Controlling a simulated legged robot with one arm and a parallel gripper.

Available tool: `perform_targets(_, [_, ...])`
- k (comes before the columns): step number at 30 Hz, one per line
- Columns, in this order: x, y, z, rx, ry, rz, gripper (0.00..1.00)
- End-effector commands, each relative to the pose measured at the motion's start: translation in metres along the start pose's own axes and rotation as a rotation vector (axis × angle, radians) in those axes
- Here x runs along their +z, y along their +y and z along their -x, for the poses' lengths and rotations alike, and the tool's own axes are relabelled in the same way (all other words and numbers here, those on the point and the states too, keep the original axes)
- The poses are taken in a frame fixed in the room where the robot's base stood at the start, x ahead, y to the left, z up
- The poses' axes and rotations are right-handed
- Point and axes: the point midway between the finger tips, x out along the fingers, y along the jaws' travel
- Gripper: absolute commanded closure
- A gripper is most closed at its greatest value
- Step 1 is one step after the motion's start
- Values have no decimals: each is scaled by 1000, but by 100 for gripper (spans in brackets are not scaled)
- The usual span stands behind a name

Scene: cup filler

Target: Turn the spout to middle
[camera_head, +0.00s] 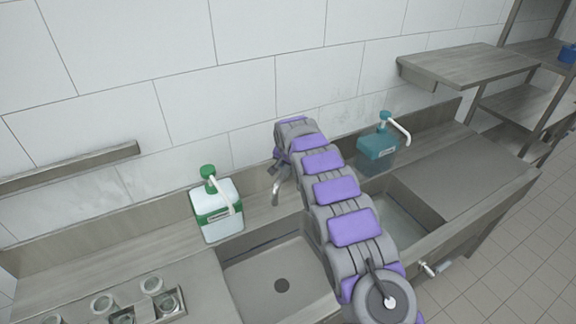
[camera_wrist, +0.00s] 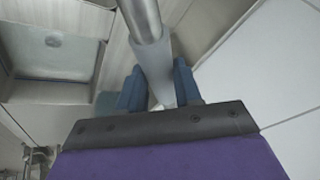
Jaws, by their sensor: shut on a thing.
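The grey metal spout (camera_head: 277,190) shows just left of my arm in the head view. Its curved end hangs over the back edge of the left basin (camera_head: 262,266). In the wrist view, the spout's pale pipe (camera_wrist: 148,22) runs down from the top edge between the two blue fingers of my gripper (camera_wrist: 158,88). The gripper is shut on it. In the head view, most of my gripper and the spout's base are hidden by my arm. The right basin (camera_head: 405,222) shows partly, right of my arm. The divider between the basins is hidden.
A white and green pump bottle (camera_head: 217,212) stands left of the spout, and a teal pump bottle (camera_head: 377,150) stands right of my arm. Cups in a metal holder (camera_head: 140,311) are at the lower left. A wall shelf (camera_head: 470,64) is at the upper right.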

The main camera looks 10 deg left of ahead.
Motion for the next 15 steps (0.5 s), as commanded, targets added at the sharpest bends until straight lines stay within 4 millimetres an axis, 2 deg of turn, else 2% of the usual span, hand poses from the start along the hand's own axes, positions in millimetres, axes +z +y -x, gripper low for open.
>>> perform_targets(8, [1, 1, 0, -5, -4, 13, 100])
perform_targets(15, [-3, 17, 4, -40, -20, 94, 100])
